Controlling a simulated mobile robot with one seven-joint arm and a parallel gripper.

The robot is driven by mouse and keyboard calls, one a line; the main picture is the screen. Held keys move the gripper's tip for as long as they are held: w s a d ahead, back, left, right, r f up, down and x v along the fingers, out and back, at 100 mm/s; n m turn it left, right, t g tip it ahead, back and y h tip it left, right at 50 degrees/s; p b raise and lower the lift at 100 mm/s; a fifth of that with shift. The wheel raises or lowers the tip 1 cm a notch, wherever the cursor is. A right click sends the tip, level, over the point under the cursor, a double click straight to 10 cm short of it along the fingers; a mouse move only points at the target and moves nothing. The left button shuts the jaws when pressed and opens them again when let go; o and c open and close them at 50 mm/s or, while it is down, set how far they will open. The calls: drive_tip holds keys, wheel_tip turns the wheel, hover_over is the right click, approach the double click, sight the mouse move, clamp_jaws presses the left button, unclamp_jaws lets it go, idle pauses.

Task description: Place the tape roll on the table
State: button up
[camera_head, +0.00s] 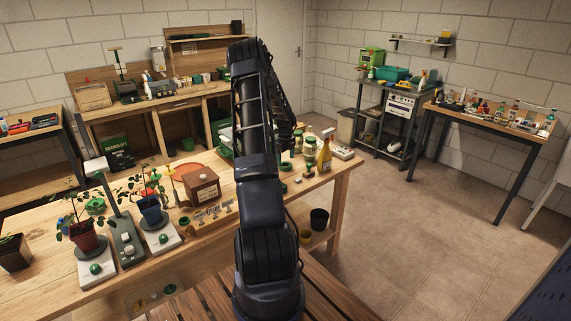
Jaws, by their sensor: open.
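I cannot pick out the tape roll for certain. A green ring-shaped thing (95,206) lies on the near wooden table (205,249), behind the potted plants at the left. A smaller green round thing (309,171) is on the same table right of my arm. Either may be a roll of tape; they are too small to tell. My dark arm rises in the middle of the view and folds over at the top, with its far part coming down behind. My gripper's fingers are hidden behind the arm, so I cannot see what is between them.
Two potted plants (152,208) stand on white scales. A brown box (202,184), jars (312,146) and a yellow spray bottle (324,155) crowd the near table. A cluttered workbench (160,104) stands behind. A side table (480,117) is at the right. Open floor (400,235) lies between.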

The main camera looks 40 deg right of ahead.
sight(285, 165)
wheel_tip(285, 165, up, 9)
drive_tip(key=s+a+r+n+t, duration=0.1)
drive_tip(key=s+a+r+n, duration=0.2)
drive_tip(key=a+r+n, duration=0.8)
drive_tip(key=s+a+r+n+t, duration=0.1)
drive_tip(key=s+a+r+n, duration=0.3)
drive_tip(key=a+r, duration=1.15)
drive_tip(key=s+a+r+n+t, duration=0.1)
drive_tip(key=s+a+n, duration=0.35)
drive_tip(key=a, duration=0.35)
drive_tip(key=s+a+r+n, duration=0.1)
drive_tip(key=s+a+n, duration=0.3)
drive_tip(key=s+a, duration=0.3)
drive_tip(key=s+a+f+n+t, duration=0.1)
drive_tip(key=s+a+n, duration=0.8)
drive_tip(key=s, duration=0.5)
drive_tip(key=shift+a+f+n+t, duration=0.3)
drive_tip(key=shift+f+n, duration=0.1)
drive_tip(key=shift+n, duration=0.05)
